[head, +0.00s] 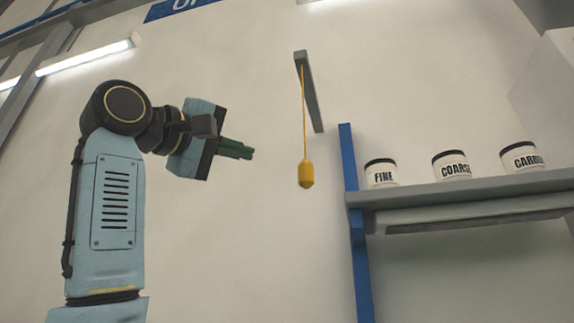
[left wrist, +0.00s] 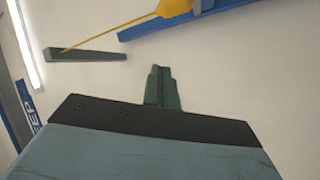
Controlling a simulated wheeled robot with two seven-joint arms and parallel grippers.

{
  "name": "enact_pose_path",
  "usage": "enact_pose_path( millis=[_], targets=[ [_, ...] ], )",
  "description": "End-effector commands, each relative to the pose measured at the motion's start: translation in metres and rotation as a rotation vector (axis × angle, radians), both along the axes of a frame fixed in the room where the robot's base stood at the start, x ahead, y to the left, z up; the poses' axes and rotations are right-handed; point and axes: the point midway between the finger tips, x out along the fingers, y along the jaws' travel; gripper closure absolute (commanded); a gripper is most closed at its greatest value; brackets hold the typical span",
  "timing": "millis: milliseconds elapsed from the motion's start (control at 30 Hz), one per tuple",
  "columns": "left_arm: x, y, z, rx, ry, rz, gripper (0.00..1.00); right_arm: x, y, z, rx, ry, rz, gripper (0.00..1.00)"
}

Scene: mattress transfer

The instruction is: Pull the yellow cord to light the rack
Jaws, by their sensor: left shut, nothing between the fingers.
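The yellow cord (head: 303,115) hangs straight down from a grey bracket (head: 309,90) on the wall, with a yellow pull weight (head: 305,174) at its lower end. My left gripper (head: 250,153) is to the left of the cord, a little above the height of the weight, with its dark green fingers pointing right. The fingers are shut and empty, apart from the cord in the picture. In the left wrist view the fingers (left wrist: 160,73) show together, and the yellow weight (left wrist: 174,7) is cut off at the top edge. My right gripper is not in view.
The rack has a blue post (head: 357,220) and a grey shelf (head: 460,190), with an unlit-looking strip (head: 480,214) beneath it. White jars labelled FINE (head: 381,173), COARSE (head: 452,165) and CARBIDE (head: 521,157) stand on the shelf. A lit lamp (head: 88,55) is at upper left.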

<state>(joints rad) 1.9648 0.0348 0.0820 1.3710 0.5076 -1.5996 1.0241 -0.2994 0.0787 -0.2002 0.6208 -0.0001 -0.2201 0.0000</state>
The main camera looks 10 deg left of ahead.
Motion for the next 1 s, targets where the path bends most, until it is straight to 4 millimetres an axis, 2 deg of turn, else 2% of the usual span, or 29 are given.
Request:
enact_pose_path(
  millis=[233,633,767,1000],
  targets=[
    [0.019,-0.011,0.005,0.001,0.003,-0.002,1.0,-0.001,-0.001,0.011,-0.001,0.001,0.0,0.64],
    [0.089,-0.051,0.021,0.003,0.002,-0.001,1.0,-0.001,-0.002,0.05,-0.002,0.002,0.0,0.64],
    [0.076,-0.06,0.006,0.003,-0.001,0.001,1.0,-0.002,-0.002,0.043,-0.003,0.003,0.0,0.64],
    [0.065,-0.07,-0.004,0.002,-0.001,0.0,1.0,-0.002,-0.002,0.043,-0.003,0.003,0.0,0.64]
  ],
)
